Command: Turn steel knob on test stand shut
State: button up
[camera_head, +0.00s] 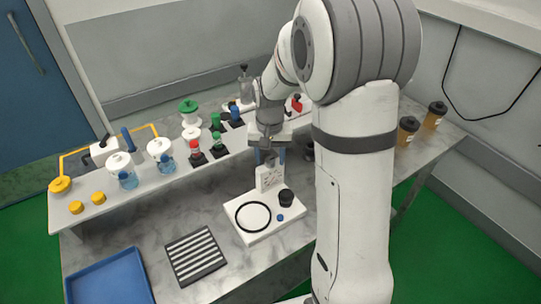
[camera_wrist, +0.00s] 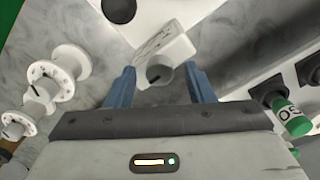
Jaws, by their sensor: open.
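The test stand has a white base (camera_head: 238,218) and a small upright white plate (camera_head: 269,180) with dark markings. The plate also shows in the wrist view (camera_wrist: 170,46). The grey steel knob (camera_wrist: 159,74) sits at the plate's near edge in the wrist view; I cannot make it out in the head view. My gripper (camera_wrist: 160,86) is open, with one blue finger on each side of the knob and visible gaps. In the head view my gripper (camera_head: 269,158) is just behind and above the plate. Whether the fingers reach the knob's depth is unclear.
The base carries a black ring (camera_head: 253,216), a black cap (camera_head: 286,198) and a blue button (camera_head: 280,217). A striped mat (camera_head: 195,256) and a blue tray (camera_head: 110,280) lie to the left. The rear shelf holds several bottles and fittings, including white valves (camera_wrist: 62,75) near my gripper.

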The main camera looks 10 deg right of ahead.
aim_at(270, 160)
jog(key=shift+r, duration=0.1)
notch_tip(270, 160, up, 7)
jog(key=shift+b, duration=0.4)
jog(key=shift+r, duration=0.3)
jog(key=s+r+n+t, duration=0.3)
jog(key=s, duration=1.8)
